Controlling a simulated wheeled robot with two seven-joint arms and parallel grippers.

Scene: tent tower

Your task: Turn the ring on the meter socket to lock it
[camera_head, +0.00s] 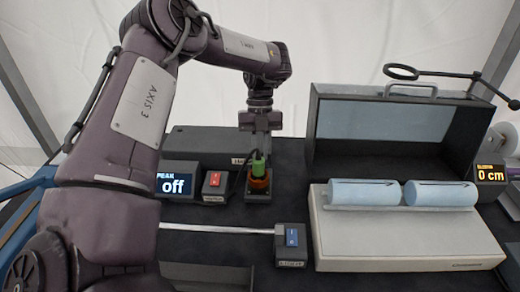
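An orange ring (259,183) sits on a small dark socket block (258,197) near the middle of the table. A green plug-like piece (258,163) stands upright in the ring, with a dark cable beside it. My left gripper (260,152) comes down from above, right over the green piece. Its fingertips are small and overlap the top of that piece, so I cannot tell whether they are shut on it or only around it. The ring's locking marks are too small to read. My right gripper is not in view.
Left of the socket are a red switch box (214,183) and a display (175,184) reading "off". A metal rod (218,229) leads to a blue-switch box (291,240) in front. An open case (395,125) and a beige device (405,240) with two pale-blue rollers fill the right.

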